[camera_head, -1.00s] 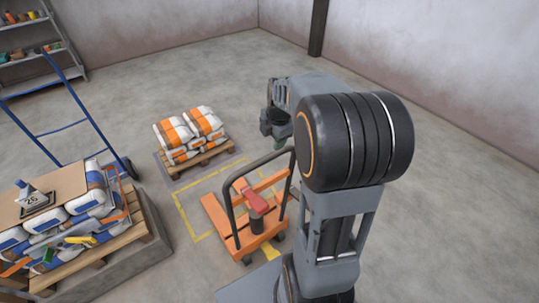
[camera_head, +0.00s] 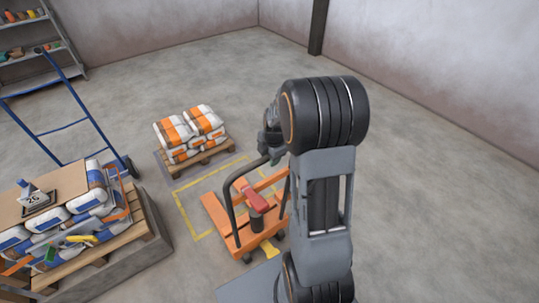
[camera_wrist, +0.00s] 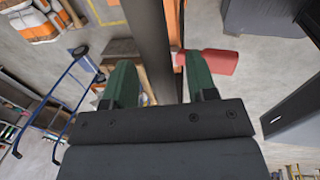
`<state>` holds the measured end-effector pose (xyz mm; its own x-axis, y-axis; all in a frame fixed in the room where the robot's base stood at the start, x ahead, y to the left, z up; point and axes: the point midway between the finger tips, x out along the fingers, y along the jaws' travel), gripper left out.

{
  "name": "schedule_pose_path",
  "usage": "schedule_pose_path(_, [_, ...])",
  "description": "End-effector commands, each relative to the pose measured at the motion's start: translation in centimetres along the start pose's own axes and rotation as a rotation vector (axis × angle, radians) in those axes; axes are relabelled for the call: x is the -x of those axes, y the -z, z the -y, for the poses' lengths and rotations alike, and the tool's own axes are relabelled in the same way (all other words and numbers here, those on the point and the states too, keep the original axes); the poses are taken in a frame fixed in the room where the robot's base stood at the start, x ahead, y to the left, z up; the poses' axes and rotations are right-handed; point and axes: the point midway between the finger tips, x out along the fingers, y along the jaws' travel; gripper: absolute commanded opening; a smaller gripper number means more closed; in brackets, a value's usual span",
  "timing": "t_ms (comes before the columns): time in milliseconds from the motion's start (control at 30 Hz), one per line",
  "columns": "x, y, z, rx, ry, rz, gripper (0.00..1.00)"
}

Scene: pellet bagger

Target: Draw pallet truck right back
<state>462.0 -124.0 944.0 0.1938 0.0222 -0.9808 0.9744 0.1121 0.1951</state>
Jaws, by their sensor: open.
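The orange pallet truck (camera_head: 222,226) stands on the concrete floor in the head view, its forks over the near part of a yellow-outlined bay (camera_head: 186,222). Its dark loop handle (camera_head: 229,192) rises on the near side, above a red part (camera_head: 256,200). My gripper (camera_head: 276,160) is at the upper right end of the handle, partly hidden by my arm. In the wrist view, my gripper (camera_wrist: 158,58) has its green fingers apart, with the dark handle bar (camera_wrist: 149,35) running between them. Whether either finger touches the bar cannot be told. The red part also shows there (camera_wrist: 214,62).
A pallet of orange-and-white bags (camera_head: 190,134) sits beyond the truck. At left are a raised pallet of blue-and-white bags (camera_head: 85,200), a blue hand truck (camera_head: 62,128) and a shelf (camera_head: 38,52). Floor to the right is clear up to the walls.

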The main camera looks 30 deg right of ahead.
Motion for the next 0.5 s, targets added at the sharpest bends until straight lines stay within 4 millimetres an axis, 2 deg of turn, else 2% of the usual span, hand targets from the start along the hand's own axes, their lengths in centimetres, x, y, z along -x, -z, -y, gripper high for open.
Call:
schedule_pose_path(67, [0.01, 0.00, 0.00, 0.000, 0.000, 0.000, 0.50])
schedule_pose_path(500, [0.04, -0.01, 0.00, 0.000, 0.000, 0.000, 0.08])
